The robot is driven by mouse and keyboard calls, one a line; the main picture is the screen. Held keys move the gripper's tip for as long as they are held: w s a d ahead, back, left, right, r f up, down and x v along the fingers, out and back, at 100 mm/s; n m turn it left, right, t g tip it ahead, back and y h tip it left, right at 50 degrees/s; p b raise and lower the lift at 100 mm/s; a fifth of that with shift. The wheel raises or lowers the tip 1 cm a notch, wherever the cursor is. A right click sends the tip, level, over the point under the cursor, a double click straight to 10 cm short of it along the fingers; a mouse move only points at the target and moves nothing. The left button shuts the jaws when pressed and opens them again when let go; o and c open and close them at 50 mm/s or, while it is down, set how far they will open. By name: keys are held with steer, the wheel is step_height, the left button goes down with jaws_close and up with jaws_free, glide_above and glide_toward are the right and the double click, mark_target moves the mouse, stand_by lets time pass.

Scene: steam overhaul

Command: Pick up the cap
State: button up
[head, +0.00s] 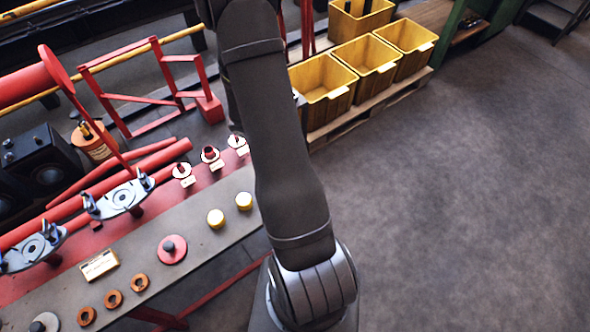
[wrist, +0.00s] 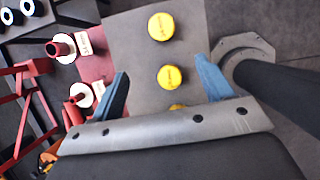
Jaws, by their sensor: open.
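Several round yellow caps stand on the grey bench top. In the head view, two show, a nearer one (head: 216,218) and a farther one (head: 244,201). In the wrist view, one cap (wrist: 161,26) is at the top and another cap (wrist: 170,77) is in the middle. A third cap (wrist: 177,107) is mostly hidden behind my gripper's housing. My gripper (wrist: 162,66) is open with its blue fingers spread wide. The middle cap appears between the fingers in the picture, with no contact visible. The arm hides my gripper in the head view.
The grey bench (head: 150,262) also bears a red disc with a dark knob (head: 172,249) and several orange rings (head: 139,282). Red flanged fittings (head: 210,155) line its far edge. Yellow bins (head: 325,88) stand on a pallet behind. Open floor lies right.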

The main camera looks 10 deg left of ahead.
steer(key=x, duration=1.2)
steer(key=shift+s, duration=0.1)
steer(key=shift+d+x, duration=0.15)
steer(key=shift+x, duration=1.2)
steer(key=shift+d+x, duration=0.15)
steer(key=shift+x, duration=1.2)
steer(key=shift+r, duration=0.15)
steer(key=c, duration=1)
steer(key=shift+r, duration=0.15)
steer(key=shift+r, duration=0.6)
steer(key=r, duration=0.1)
steer(key=d+r, duration=0.1)
steer(key=r, duration=0.1)
steer(key=shift+r, duration=0.15)
steer(key=s+d+r, duration=0.1)
steer(key=d+r, duration=0.1)
steer(key=d, duration=0.1)
steer(key=s+d+r, duration=0.1)
steer(key=d+r, duration=0.1)
steer(key=d, duration=0.1)
steer(key=s+d+r, duration=0.1)
steer(key=d+r, duration=0.1)
steer(key=d, duration=0.2)
steer(key=shift+s+r, duration=0.1)
steer(key=shift+s, duration=0.25)
